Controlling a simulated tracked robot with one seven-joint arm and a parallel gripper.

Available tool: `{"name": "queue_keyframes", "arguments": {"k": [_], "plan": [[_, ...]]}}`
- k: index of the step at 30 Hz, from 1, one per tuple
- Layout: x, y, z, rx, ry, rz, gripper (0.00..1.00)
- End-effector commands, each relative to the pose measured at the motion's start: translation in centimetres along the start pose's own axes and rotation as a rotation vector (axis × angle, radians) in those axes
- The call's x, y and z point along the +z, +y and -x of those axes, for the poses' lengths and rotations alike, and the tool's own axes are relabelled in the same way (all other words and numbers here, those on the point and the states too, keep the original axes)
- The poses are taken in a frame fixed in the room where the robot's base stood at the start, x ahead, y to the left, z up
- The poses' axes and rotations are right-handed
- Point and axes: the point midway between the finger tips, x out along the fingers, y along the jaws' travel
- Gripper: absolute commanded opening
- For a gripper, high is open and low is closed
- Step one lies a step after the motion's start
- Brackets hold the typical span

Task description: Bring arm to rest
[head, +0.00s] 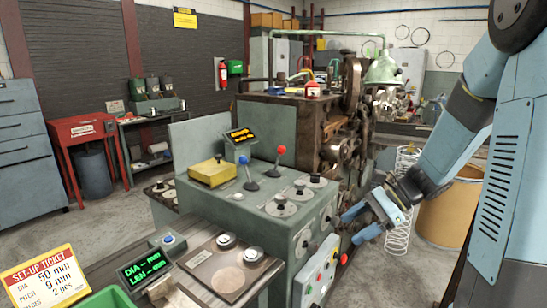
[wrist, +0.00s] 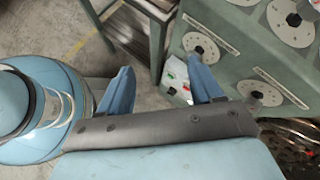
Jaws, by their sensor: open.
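My gripper (head: 352,225) is at the end of my blue arm, to the right of the grey-green control console (head: 262,208) in the head view. Its two blue fingers stand apart with nothing between them; they also show in the wrist view (wrist: 160,88). In the wrist view the right finger appears in front of the console's side with round dials (wrist: 200,45). I cannot tell whether it touches the console.
A tall wire spring (head: 402,200) and a tan drum (head: 448,212) stand close beside my arm. The console carries a red-knobbed lever (head: 281,151) and a blue-knobbed lever (head: 248,180). The coiling machine (head: 345,125) is behind. Open floor (head: 90,235) lies at the left.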

Motion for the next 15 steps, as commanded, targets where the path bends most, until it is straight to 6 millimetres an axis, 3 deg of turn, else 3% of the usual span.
{"name": "queue_keyframes", "arguments": {"k": [3,15], "plan": [[2.1,1.4,0.5,0.052,0.094,0.142,0.65],[7.0,6.1,3.1,0.217,0.399,0.609,0.65]]}}
